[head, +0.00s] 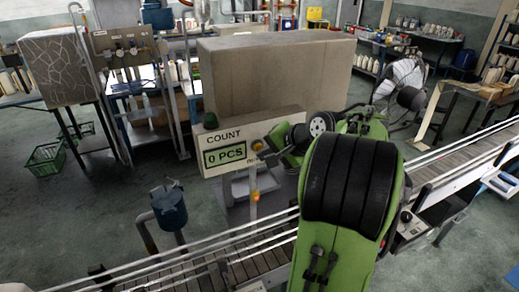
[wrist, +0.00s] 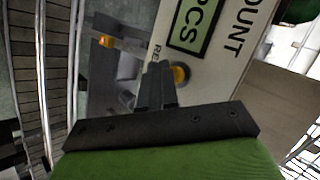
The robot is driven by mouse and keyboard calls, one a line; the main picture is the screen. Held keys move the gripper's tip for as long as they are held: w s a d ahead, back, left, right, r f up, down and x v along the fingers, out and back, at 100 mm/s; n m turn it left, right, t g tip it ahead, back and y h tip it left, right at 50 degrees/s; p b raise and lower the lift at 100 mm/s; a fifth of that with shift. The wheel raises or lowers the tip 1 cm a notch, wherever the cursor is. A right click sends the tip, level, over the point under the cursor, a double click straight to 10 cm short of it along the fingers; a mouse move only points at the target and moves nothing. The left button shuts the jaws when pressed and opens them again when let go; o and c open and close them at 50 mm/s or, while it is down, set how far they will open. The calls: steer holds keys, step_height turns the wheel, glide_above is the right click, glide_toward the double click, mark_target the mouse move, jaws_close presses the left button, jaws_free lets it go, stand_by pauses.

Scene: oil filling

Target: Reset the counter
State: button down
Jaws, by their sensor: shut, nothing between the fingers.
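The counter (head: 230,178) is a pale panel marked COUNT on the front of a large box, left of my arm in the head view. Its green display (head: 225,158) reads 0 PCS. A round yellow button (head: 258,145) sits on the panel right of the display. In the wrist view the button (wrist: 181,74) shows beside my fingertips, with a partly hidden label starting "RE". My gripper (wrist: 158,68) is shut and empty, its fingers pointing at the panel close to the button. I cannot tell whether they touch it. In the head view the gripper (head: 268,152) is small and partly hidden by my arm.
A conveyor (head: 250,262) with metal rails runs across the front, beneath my arm. A dark blue container (head: 169,208) stands left of the counter. An orange-yellow part (head: 255,196) is on a post below the panel. Open floor lies at left.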

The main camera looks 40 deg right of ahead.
steer(key=shift+s+a, duration=0.1)
steer(key=shift+s, duration=0.25)
steer(key=s, duration=0.2)
steer(key=s+a+b, duration=0.1)
steer(key=s, duration=0.1)
steer(key=shift+s+a, duration=0.2)
steer(key=shift+s, duration=0.2)
stand_by(0.7)
